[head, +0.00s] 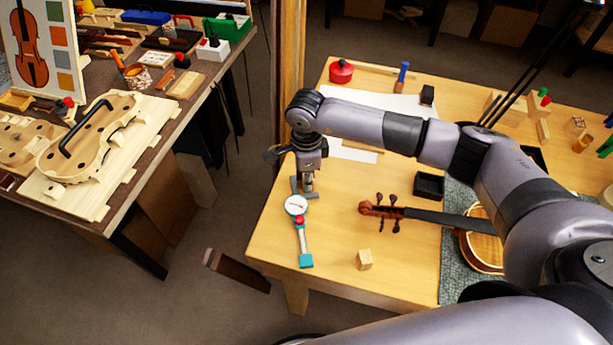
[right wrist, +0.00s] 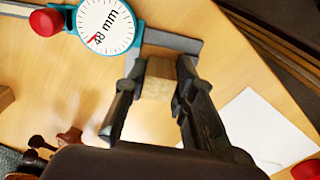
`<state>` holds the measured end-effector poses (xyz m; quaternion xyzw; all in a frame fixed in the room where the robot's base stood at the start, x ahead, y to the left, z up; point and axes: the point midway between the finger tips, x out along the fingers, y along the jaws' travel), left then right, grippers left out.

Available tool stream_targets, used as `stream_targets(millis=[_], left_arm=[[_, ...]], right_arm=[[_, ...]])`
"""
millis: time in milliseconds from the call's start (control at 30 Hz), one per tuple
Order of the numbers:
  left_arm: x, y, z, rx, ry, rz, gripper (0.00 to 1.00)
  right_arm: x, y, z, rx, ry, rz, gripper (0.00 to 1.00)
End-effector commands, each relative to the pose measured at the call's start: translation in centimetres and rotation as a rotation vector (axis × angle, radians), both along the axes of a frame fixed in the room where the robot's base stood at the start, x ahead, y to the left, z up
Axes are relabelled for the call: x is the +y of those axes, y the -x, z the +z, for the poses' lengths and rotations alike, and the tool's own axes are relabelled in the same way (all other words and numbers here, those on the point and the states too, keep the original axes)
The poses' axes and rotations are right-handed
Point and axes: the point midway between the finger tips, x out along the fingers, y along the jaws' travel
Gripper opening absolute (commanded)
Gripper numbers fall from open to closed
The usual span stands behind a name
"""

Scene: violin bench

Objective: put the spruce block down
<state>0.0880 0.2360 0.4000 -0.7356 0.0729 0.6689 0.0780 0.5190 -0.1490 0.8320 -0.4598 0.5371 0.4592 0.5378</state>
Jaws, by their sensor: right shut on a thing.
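My right gripper (head: 308,187) points down over the left part of the light wooden bench, beside the dial caliper (head: 296,206). In the right wrist view, the gripper (right wrist: 160,88) is shut on the pale spruce block (right wrist: 158,78), with one finger on each side. The block is close to the caliper's grey jaws (right wrist: 175,40); I cannot tell whether they touch. The caliper has a white dial reading 48 mm, a red knob and a teal end. In the head view the held block is mostly hidden by the gripper. My left gripper is not in view.
A small wooden cube (head: 364,260) lies near the bench's front edge. A violin scroll and neck (head: 385,211), a black tray (head: 429,185) and white paper (head: 380,103) lie to the right. Bare bench shows between caliper and cube. A separate workbench (head: 185,85) stands left across a floor gap.

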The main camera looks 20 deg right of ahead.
Motion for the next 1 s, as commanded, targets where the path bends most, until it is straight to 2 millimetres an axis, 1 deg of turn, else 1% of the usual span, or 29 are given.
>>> stream_targets(millis=[33,67,333,600,700,733,767,867,1000], left_arm=[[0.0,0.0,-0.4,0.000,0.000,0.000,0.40],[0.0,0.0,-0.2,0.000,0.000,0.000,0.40],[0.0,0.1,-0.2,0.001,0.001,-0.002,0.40],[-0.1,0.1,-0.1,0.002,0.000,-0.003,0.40],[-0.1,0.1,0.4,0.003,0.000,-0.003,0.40],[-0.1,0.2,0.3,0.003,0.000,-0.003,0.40],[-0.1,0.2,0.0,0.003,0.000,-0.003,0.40],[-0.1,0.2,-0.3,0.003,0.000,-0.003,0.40],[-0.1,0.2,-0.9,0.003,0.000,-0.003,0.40]], right_arm=[[0.0,0.0,-0.4,0.000,0.000,0.000,0.10],[0.0,0.0,-0.2,0.000,0.000,0.000,0.26],[0.0,0.0,-0.1,-0.001,0.000,0.000,0.44],[0.0,0.0,-0.1,0.000,0.000,0.000,0.44],[0.0,0.0,0.4,0.000,0.000,0.000,0.44],[0.0,-0.1,0.6,-0.001,0.000,0.000,0.44],[0.0,-0.1,0.9,-0.003,-0.002,0.001,0.44],[0.0,-0.1,2.6,-0.005,0.000,0.001,0.44],[0.0,-0.2,5.8,-0.006,0.000,0.001,0.44]])
